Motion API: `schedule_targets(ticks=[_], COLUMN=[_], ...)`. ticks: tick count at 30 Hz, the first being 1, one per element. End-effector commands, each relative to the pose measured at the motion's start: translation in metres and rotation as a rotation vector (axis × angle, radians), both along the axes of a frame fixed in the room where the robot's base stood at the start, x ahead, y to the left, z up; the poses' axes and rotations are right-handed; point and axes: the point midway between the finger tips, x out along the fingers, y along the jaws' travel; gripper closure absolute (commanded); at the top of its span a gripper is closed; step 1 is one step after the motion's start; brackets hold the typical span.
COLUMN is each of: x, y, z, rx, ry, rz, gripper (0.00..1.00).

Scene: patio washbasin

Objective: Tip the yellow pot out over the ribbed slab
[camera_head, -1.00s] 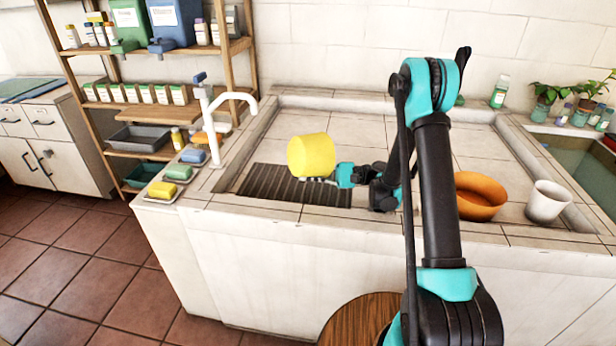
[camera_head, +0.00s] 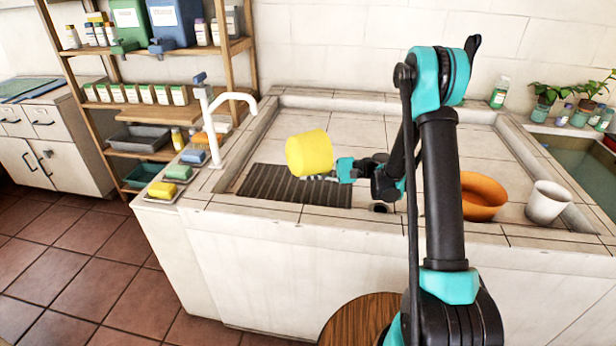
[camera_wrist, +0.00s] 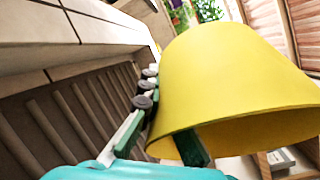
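The yellow pot (camera_head: 309,153) is held tilted in the air above the ribbed slab (camera_head: 262,186), left of my wrist. My gripper (camera_head: 322,178) is at the pot's lower right side in the head view. In the wrist view, one finger lies along the outside of the pot (camera_wrist: 235,75) and the other passes behind its near rim, so the wall is pinched between them. The slab's dark ribs (camera_wrist: 85,105) show at the left of the wrist view. The pot's inside is hidden, and I see nothing falling from it.
A white tap (camera_head: 211,125) and soap bars on dishes stand left of the slab. An orange bowl (camera_head: 482,196) and a white cup (camera_head: 547,202) are on the counter to the right. A round wooden stool (camera_head: 355,318) stands in front.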

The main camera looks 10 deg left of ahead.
Motion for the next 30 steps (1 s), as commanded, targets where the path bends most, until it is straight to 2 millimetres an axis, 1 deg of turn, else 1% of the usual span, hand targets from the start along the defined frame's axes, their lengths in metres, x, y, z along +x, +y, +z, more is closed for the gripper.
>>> schedule_targets(ticks=[2,15,23,30], x=[0.000,-0.001,0.000,-0.002], y=[0.000,0.001,0.001,0.001], z=[0.005,0.022,0.025,0.036], rx=[-0.048,-0.325,-0.402,-0.556], ry=[-0.034,-0.232,-0.287,-0.400], rz=[-0.001,0.000,0.000,0.003], gripper=[1.00,1.00,1.00,1.00])
